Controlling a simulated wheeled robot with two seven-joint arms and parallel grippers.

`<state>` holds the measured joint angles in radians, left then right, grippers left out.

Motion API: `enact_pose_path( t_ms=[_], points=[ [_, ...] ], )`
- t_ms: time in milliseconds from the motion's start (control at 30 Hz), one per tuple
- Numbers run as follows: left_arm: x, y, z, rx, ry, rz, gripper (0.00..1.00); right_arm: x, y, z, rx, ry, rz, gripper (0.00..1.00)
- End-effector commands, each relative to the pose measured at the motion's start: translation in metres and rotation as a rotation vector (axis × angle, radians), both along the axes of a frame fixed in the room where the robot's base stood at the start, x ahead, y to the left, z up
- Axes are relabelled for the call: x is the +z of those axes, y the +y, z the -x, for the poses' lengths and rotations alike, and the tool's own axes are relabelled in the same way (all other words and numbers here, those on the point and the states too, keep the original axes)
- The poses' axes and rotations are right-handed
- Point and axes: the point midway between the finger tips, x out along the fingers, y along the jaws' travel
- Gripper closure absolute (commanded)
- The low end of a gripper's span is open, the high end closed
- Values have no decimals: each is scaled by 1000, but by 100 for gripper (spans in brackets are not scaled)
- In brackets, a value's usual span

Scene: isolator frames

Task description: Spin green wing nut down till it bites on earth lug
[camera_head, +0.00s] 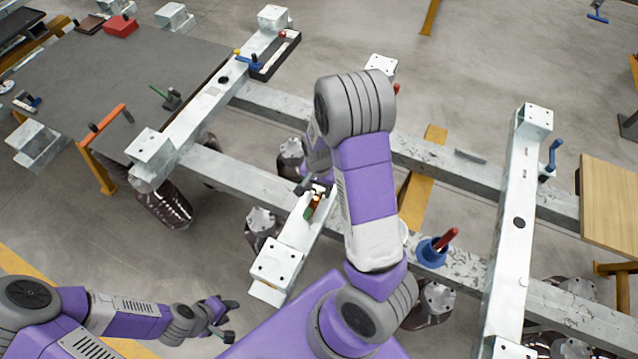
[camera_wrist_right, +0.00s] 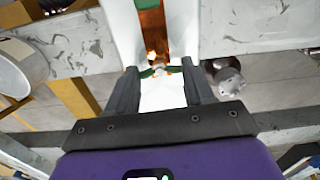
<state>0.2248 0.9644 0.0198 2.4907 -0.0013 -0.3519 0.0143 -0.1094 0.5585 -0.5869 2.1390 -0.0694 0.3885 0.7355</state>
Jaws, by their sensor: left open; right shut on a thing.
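The green wing nut (camera_wrist_right: 172,70) sits between the fingertips of my right gripper (camera_wrist_right: 160,72) in the right wrist view, its wings reaching toward both fingers. My right gripper also shows in the head view (camera_head: 318,188), above a pale steel crossmember (camera_head: 290,240). The copper-orange earth lug (camera_wrist_right: 151,28) lies just beyond the nut, with a dark green strip alongside it. Whether the nut touches the lug cannot be told. A green piece (camera_head: 308,213) shows near the gripper in the head view. My left gripper (camera_head: 226,318) is open and empty at the lower left.
A blue cup with a red-handled tool (camera_head: 434,250) stands on the rail right of my right arm. A grey table (camera_head: 110,70) is at the upper left, with a green-handled tool (camera_head: 168,97). A wooden top (camera_head: 610,195) is at the right edge.

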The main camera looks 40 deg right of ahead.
Motion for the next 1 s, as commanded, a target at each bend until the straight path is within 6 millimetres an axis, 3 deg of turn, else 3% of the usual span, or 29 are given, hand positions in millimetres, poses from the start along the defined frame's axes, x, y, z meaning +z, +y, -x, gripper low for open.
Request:
enact_pose_path(
  t_ms=[1000],
  points=[
    [70, 0, 0, 0, 0, 0, 58, 3, 0, -1, -967, -2, 1, 79]
  ],
)
